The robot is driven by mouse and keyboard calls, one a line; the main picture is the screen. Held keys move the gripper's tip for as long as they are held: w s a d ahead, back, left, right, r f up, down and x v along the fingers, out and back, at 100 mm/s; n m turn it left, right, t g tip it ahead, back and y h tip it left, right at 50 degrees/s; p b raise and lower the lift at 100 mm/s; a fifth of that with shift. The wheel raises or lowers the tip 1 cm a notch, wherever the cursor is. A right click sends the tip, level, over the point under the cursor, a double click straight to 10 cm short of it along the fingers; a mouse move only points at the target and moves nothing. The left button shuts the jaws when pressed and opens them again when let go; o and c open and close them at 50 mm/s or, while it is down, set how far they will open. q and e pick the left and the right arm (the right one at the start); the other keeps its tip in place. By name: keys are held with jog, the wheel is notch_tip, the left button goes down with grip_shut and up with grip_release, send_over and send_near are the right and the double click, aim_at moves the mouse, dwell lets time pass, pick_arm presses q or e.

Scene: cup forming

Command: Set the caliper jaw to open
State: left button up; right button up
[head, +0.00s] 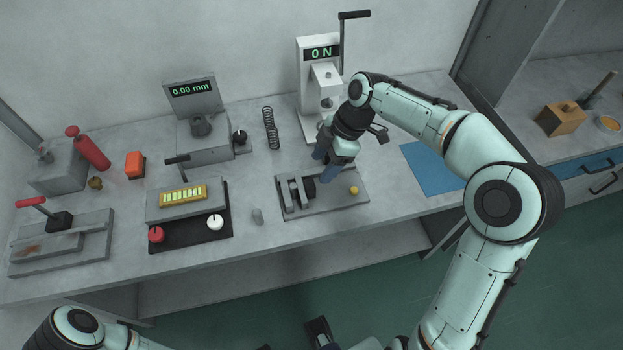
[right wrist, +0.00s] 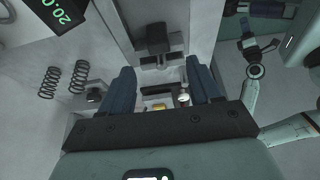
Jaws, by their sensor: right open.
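A grey plate (head: 335,197) with upright dark and grey jaw blocks (head: 300,190) and a yellow knob (head: 354,190) lies near the front edge of the bench; these blocks may be the caliper jaws, but I cannot tell for sure. A gauge with a green display reading 0.00 mm (head: 192,91) stands behind it to the left. My right gripper (head: 324,166) is just above the back of the plate, its blue fingers pointing down. In the right wrist view the fingers (right wrist: 160,86) are apart with nothing clearly held.
A black panel with red and white knobs (head: 190,240) is farther left. A blue mat (head: 432,168) is clear on the right.

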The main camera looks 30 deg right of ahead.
aim_at(310, 184)
jog(key=b+x, duration=0.1)
jog(key=x, duration=0.6)
jog(key=shift+w+f, duration=0.1)
jog(key=shift+f, duration=0.1)
